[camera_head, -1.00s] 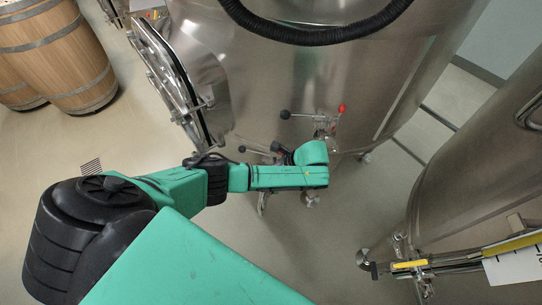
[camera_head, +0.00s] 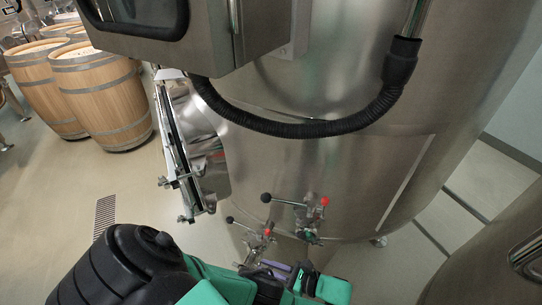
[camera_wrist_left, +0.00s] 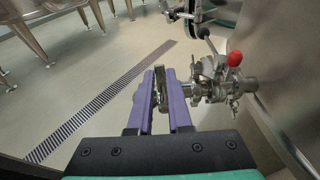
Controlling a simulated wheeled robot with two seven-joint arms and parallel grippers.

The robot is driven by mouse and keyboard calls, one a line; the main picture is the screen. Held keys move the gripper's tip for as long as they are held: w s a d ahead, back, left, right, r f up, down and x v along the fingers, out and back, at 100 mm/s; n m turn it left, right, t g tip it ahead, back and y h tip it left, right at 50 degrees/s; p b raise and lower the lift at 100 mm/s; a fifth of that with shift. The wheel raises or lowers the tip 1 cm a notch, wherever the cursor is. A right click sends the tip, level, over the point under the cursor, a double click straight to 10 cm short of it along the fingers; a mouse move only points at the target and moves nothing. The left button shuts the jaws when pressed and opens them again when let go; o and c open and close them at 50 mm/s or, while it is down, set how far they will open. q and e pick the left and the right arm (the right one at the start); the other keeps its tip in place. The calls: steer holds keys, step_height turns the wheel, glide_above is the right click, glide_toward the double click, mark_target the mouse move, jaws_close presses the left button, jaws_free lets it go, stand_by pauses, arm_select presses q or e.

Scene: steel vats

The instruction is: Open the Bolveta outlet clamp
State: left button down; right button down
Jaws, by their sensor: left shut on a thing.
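The steel vat (camera_head: 300,165) fills the middle of the head view. Low on its wall are two valve fittings: one with a red knob (camera_head: 310,214) and a black-knobbed lever, the other (camera_head: 258,238) lower and left. My left gripper (camera_head: 276,265) is beside the lower fitting, with a little of its purple fingers showing. In the left wrist view, the purple fingers (camera_wrist_left: 165,76) are closed on a small metal part of the outlet clamp (camera_wrist_left: 163,92). The outlet valve (camera_wrist_left: 215,82) with a red cap is just right of them. My right gripper is not in view.
A black hose (camera_head: 300,128) hangs across the vat. A hatch door (camera_head: 185,160) juts out at the vat's left. Wooden barrels (camera_head: 105,95) stand at the far left. A second vat (camera_head: 505,255) is at the right. Open floor with a drain grate (camera_wrist_left: 100,105) lies left of the gripper.

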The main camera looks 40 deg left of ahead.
arm_select(q)
steer(key=shift+d, duration=0.1)
stand_by(0.4)
steer(key=c, duration=0.8)
jaws_free()
steer(key=shift+f, duration=0.1)
steer(key=shift+c, duration=0.2)
